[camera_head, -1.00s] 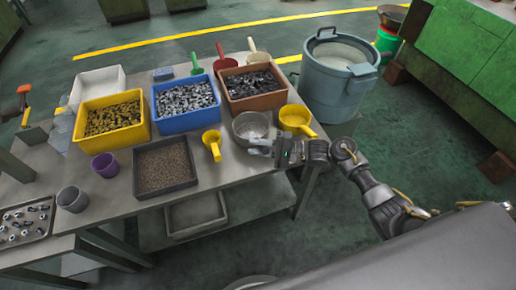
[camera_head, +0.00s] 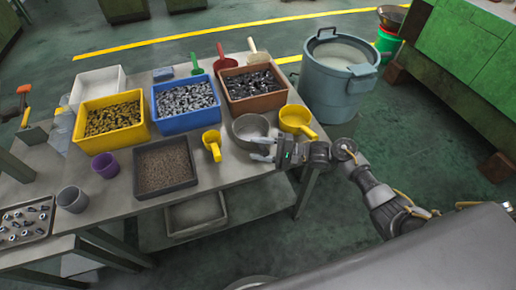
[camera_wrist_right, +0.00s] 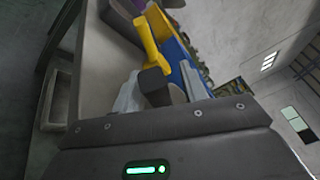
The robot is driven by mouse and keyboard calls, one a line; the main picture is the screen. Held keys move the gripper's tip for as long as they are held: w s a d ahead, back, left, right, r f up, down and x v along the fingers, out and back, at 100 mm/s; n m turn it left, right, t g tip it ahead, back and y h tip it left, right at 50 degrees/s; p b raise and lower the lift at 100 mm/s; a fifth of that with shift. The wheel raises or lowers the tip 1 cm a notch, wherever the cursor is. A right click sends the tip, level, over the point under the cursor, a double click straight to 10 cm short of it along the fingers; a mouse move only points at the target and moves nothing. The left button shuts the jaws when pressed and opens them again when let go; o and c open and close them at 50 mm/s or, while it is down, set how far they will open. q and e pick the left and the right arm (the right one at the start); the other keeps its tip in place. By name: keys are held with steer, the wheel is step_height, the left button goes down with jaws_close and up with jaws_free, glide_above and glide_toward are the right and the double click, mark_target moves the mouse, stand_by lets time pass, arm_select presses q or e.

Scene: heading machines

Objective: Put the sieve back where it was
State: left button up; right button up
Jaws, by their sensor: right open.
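The round grey metal vessel that looks like the sieve (camera_head: 251,128) stands on the table near its right front edge, beside a yellow pan with a handle (camera_head: 296,120). Whether it is one piece or a sieve in a bowl is too small to tell. I cannot tell whether a finger touches the rim. In the right wrist view a yellow scoop (camera_wrist_right: 148,40) shows beyond the gripper. My left gripper is not in view.
Yellow (camera_head: 110,122), blue (camera_head: 186,101) and brown (camera_head: 254,87) bins of parts stand behind. A dark tray of pellets (camera_head: 165,167) and a yellow scoop (camera_head: 212,145) stand left of the sieve. A big blue-grey bucket (camera_head: 338,85) stands right of the table.

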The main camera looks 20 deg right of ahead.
steer(key=b+v, duration=0.1)
steer(key=v, duration=1)
steer(key=shift+s+d, duration=0.15)
steer(key=shift+d, duration=0.15)
